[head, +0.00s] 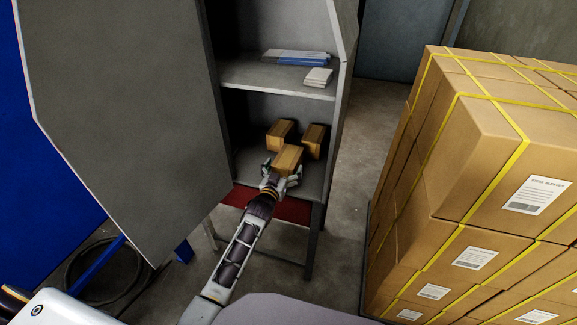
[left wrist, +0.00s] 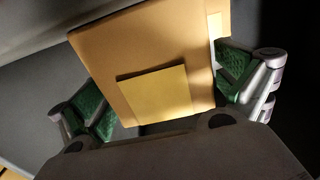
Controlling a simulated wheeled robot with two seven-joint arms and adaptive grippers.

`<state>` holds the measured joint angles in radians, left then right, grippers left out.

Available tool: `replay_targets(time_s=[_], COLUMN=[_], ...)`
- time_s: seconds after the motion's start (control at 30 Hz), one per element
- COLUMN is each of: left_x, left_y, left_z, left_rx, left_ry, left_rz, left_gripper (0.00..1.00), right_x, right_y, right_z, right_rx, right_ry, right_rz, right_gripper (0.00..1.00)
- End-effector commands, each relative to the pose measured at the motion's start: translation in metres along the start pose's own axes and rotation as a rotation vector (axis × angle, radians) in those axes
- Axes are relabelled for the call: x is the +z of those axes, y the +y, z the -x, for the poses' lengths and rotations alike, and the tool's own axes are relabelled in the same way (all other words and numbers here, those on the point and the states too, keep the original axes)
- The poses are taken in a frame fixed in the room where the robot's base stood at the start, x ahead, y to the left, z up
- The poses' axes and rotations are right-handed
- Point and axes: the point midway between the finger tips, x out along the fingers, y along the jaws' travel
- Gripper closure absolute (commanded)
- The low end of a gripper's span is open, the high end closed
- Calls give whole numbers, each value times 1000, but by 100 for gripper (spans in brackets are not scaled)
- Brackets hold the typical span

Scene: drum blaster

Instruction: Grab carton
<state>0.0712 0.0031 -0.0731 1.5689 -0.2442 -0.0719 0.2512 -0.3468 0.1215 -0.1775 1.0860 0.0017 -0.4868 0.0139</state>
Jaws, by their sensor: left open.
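Three small brown cartons sit on the lower shelf of the open grey cabinet in the head view: a front carton (head: 288,158), a back left carton (head: 279,134) and a back right carton (head: 313,139). My left gripper (head: 281,169) is open, with its fingers on either side of the front carton. In the left wrist view the front carton (left wrist: 150,55) fills the space between the green-padded fingers of my left gripper (left wrist: 160,95). A gap shows at the left finger; contact at the right finger is hard to tell. My right gripper is not in view.
The cabinet's upper shelf (head: 262,77) holds blue and white flat items (head: 298,58) and a small white stack (head: 318,77). The open cabinet door (head: 125,110) stands left of my arm. A pallet of large strapped boxes (head: 480,180) stands at the right, with free floor between.

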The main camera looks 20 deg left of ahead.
Motion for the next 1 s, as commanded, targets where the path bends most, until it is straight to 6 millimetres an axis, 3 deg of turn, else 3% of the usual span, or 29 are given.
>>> replay_targets(time_s=[0.3,0.83,1.0], left_x=[0,0,0], left_y=[0,0,0], left_z=[-19,-20,-20], left_rx=[0,0,0], left_ry=[1,1,1], left_rz=[1,1,1], left_gripper=[0,0,21], right_x=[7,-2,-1], right_y=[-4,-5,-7], right_z=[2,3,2], right_rx=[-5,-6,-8], right_ry=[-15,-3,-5], right_rz=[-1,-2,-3], right_gripper=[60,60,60])
